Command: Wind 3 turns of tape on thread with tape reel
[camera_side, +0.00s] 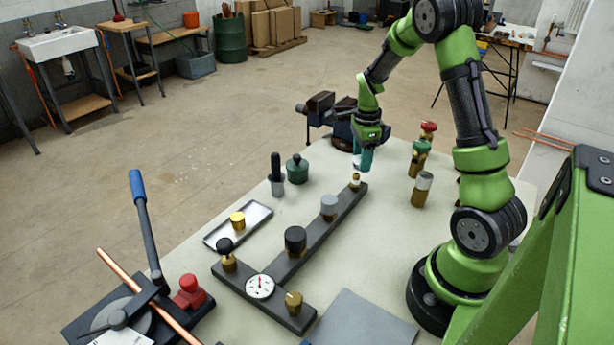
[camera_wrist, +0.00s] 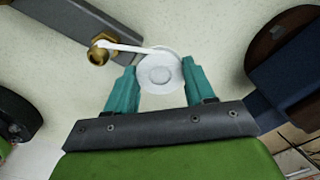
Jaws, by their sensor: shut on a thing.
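My gripper (camera_wrist: 160,95) has teal fingers and is shut on the white tape reel (camera_wrist: 161,74), seen in the wrist view. A strip of white tape (camera_wrist: 125,46) runs from the reel to the brass thread (camera_wrist: 98,55) at the end of the dark manifold bar (camera_wrist: 75,18). Tape shows at the thread, but I cannot count turns. In the side view my gripper (camera_side: 364,160) is at the bar's far end, just above and beside the brass fitting (camera_side: 355,182). The reel is hard to make out there.
A blue vise (camera_side: 345,128) stands behind my gripper. Several valves, including a green-topped one (camera_side: 419,155), stand to the right. A green pot (camera_side: 297,169) and a metal tray (camera_side: 222,236) are to the left. Other fittings stand along the bar (camera_side: 322,224).

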